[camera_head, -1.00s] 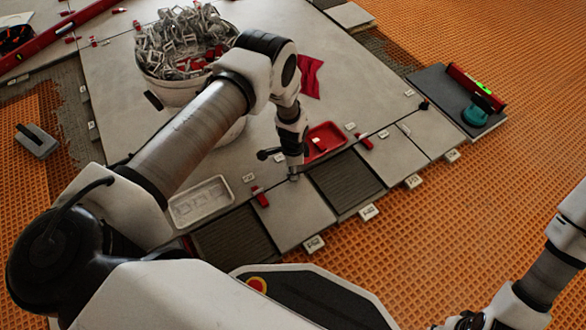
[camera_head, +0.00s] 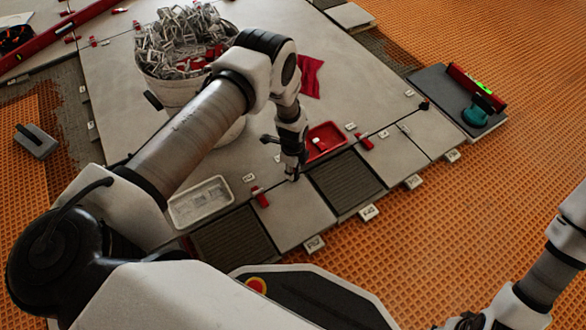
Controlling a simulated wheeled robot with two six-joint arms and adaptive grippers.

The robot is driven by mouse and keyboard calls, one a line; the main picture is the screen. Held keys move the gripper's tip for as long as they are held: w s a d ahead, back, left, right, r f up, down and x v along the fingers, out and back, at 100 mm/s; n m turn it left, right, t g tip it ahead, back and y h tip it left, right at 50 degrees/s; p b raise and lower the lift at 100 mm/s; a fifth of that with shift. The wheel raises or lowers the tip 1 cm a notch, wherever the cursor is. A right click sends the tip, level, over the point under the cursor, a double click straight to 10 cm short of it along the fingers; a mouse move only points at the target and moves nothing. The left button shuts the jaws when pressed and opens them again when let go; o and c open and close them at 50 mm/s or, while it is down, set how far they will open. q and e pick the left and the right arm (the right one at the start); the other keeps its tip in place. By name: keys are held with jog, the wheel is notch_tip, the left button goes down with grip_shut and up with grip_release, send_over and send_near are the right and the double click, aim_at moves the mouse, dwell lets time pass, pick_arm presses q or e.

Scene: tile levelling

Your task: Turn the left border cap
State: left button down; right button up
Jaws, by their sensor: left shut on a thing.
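My left gripper (camera_head: 292,175) points straight down at the seam between the large tiles and the border tile (camera_head: 300,215). It is shut on the left border cap, which is small and mostly hidden by the fingers. My right arm shows at the lower right, and its gripper cannot be made out clearly there.
A red tray (camera_head: 325,138) and a white tray (camera_head: 202,200) lie on the large tiles. A bucket of clips (camera_head: 178,88) stands behind my left arm. Red wedges (camera_head: 261,197) and white spacers (camera_head: 314,243) sit along the tile edges. Dark adhesive beds (camera_head: 346,182) flank the border tile.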

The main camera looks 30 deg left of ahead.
dwell(0.4)
pick_arm(q)
jog(key=c, duration=0.8)
grip_release()
notch_tip(320, 180, up, 12)
jog(key=shift+f, duration=0.1)
